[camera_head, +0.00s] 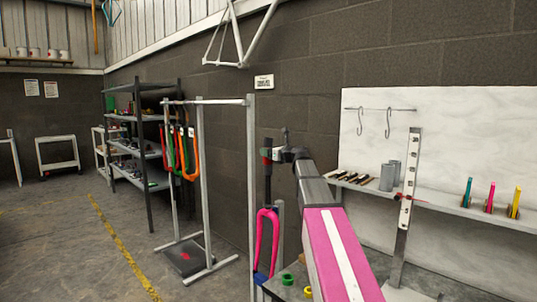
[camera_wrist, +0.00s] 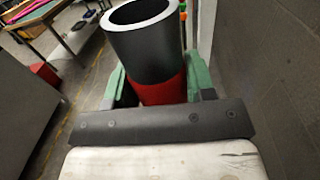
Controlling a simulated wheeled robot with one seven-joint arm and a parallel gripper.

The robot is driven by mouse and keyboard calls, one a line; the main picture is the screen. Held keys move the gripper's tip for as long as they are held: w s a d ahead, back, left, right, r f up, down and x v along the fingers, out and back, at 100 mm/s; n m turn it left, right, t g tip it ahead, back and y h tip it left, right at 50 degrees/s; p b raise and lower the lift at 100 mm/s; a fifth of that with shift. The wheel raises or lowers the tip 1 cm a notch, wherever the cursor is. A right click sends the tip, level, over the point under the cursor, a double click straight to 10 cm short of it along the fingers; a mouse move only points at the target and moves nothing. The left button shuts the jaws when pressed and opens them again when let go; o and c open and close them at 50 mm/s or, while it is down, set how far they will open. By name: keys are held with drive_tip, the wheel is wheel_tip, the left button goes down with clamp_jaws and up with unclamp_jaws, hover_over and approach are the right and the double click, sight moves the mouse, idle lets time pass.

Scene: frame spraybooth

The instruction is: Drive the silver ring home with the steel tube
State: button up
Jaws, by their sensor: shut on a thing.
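My gripper (camera_head: 274,154) is shut on the steel tube (camera_head: 267,183), around its red band. The tube is dark grey and stands upright just above the crown of a pink fork (camera_head: 275,232). I cannot tell whether its lower end is around the fork's stem or touching it. In the wrist view the tube (camera_wrist: 146,45) shows its open end with a pale rim, and the gripper's green jaws (camera_wrist: 158,90) are on either side of the red band. I cannot make out the silver ring; it may be hidden at the fork crown.
A green ring (camera_head: 287,279) and a yellow ring (camera_head: 308,292) lie on the bench beside the fork. Behind my arm, a wall shelf (camera_head: 452,208) holds grey cylinders (camera_head: 388,178) and coloured tools. A rack with hanging forks (camera_head: 190,150) stands left. The floor at left is open.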

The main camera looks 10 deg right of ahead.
wheel_tip(320, 180, up, 6)
drive_tip(key=shift+r, duration=0.2)
idle(1.2)
drive_tip(key=shift+r, duration=0.2)
drive_tip(key=shift+r, duration=1.9)
drive_tip(key=s+a, duration=0.4)
drive_tip(key=a, duration=0.2)
drive_tip(key=shift+s+a, duration=0.2)
drive_tip(key=shift+s, duration=0.15)
idle(0.7)
drive_tip(key=shift+f, duration=0.1)
drive_tip(key=s+d+f+n+g+y, duration=0.1)
drive_tip(key=s+d+f, duration=0.1)
drive_tip(key=s+f, duration=0.5)
drive_tip(key=s+d+f+n+g+y, duration=0.1)
drive_tip(key=s+f, duration=0.6)
drive_tip(key=f, duration=1.3)
drive_tip(key=s+d+f+g+y, duration=0.1)
drive_tip(key=s+d+f, duration=0.2)
drive_tip(key=s+f, duration=0.5)
wheel_tip(320, 180, down, 6)
drive_tip(key=shift+f+n, duration=0.15)
drive_tip(key=shift+n, duration=0.25)
